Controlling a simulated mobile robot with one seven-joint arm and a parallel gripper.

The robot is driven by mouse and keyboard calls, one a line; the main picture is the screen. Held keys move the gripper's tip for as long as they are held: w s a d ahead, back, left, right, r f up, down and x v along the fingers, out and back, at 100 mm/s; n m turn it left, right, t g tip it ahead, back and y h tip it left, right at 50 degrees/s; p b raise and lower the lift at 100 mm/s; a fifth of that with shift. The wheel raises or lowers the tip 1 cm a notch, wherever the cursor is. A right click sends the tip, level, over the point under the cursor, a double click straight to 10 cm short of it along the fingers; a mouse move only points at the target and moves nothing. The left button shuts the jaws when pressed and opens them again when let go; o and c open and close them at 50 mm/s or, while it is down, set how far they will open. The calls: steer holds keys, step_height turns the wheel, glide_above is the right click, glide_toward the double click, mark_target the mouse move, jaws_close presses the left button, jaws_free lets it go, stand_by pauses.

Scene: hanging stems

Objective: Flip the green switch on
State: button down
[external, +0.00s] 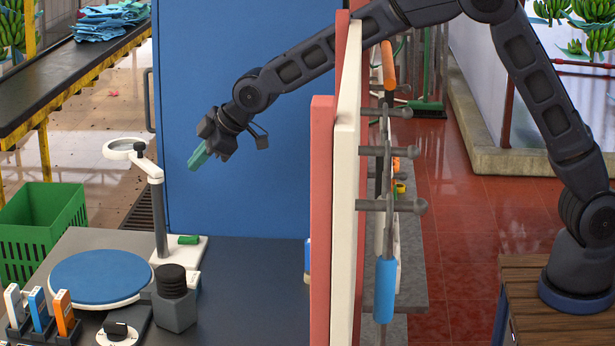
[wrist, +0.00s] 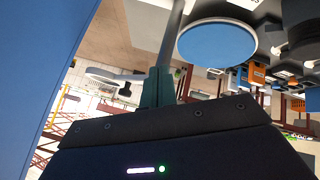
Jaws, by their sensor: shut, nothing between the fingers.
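The green switch (external: 188,240) is a small green piece on the white base (external: 181,252) of a magnifier lamp. I cannot tell its on or off position. My gripper (external: 197,160) has teal fingers, which are shut and empty. It is in the air, above the switch in the external view, and apart from it. The lamp's pole (external: 160,218) and round head (external: 122,147) are to the left of the gripper. The teal fingers (wrist: 158,88) also show in the wrist view, with the pole (wrist: 172,35) behind them. The switch is not visible there.
A blue turntable disc (external: 101,278), a dark grey block with a ribbed black top (external: 174,295) and a black knob (external: 117,330) are on the grey table. A blue panel (external: 235,100) is behind. A white and red partition (external: 345,180) stands under my arm. Table right of the lamp is clear.

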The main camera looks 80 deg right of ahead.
steer(key=h, duration=0.1)
glide_above(197, 237)
steer(key=w, duration=0.1)
step_height(197, 237, down, 9)
steer(key=shift+f+n+g, duration=0.1)
steer(key=shift+n+g, duration=0.2)
steer(key=shift+g, duration=0.1)
steer(key=shift+a+f, duration=0.1)
steer(key=shift+s+f, duration=0.2)
steer(key=shift+f, duration=1.25)
steer(key=shift+s+f, duration=0.15)
steer(key=shift+f, duration=1.25)
steer(key=shift+s+f, duration=0.2)
steer(key=shift+f, duration=1.25)
steer(key=shift+f, duration=0.4)
steer(key=shift+s+f, duration=0.1)
steer(key=shift+f, duration=0.2)
steer(key=shift+r, duration=0.15)
steer(key=shift+r, duration=0.6)
